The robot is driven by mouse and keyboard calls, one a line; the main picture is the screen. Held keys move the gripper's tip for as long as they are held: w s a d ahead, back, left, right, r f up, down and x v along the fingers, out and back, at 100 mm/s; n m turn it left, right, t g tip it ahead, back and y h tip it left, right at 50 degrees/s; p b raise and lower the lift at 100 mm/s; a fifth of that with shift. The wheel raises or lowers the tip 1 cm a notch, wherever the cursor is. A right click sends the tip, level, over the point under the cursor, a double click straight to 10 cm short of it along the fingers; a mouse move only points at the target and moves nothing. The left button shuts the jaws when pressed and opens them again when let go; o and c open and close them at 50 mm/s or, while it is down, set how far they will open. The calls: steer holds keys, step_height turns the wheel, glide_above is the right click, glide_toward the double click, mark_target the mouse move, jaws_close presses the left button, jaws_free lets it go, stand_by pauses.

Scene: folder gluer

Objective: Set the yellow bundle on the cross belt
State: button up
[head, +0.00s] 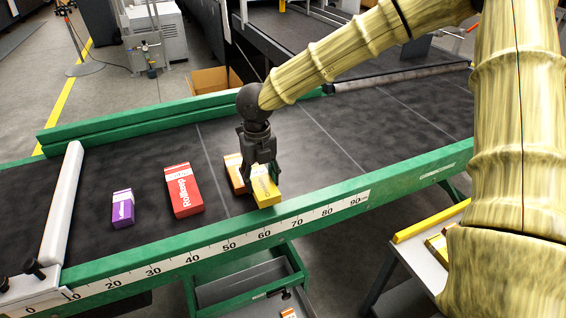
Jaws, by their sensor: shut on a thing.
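My gripper (262,166) points down in the head view and is shut on the yellow bundle (265,190). The bundle is a small yellow box with a pale label, at the near side of the dark belt (330,150) with green rails, which I take for the cross belt. Its lower end overlaps the near rail in the picture. I cannot tell whether it touches the belt or hangs just above it. My gripper hides the bundle's top.
An orange box (235,174) lies just left of and behind my gripper. A red box (184,190) and a purple box (123,208) lie farther left. The near green rail (150,255) carries a scale. The belt right of the bundle is clear.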

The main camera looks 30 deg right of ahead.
steer(key=w+d+p, duration=0.1)
steer(key=w+d, duration=0.1)
steer(key=d, duration=0.1)
steer(key=w+d, duration=0.3)
steer(key=d, duration=0.1)
steer(key=w+d+f+p, duration=0.1)
steer(key=w+d, duration=0.1)
steer(key=d, duration=0.2)
steer(key=shift+w+p, duration=0.3)
steer(key=shift+p, duration=0.05)
steer(key=shift+w+d+f+p, duration=0.1)
steer(key=shift+d+f+p, duration=0.15)
steer(key=shift+f, duration=0.7)
steer(key=shift+w+d+f+p, duration=0.15)
steer(key=shift+f+p, duration=0.15)
steer(key=shift+f, duration=0.6)
steer(key=shift+s+f, duration=0.1)
steer(key=shift+f, duration=0.05)
steer(key=o, duration=1.1)
step_height(320, 180, up, 12)
steer(key=shift+r+b, duration=0.15)
steer(key=shift+b, duration=0.6)
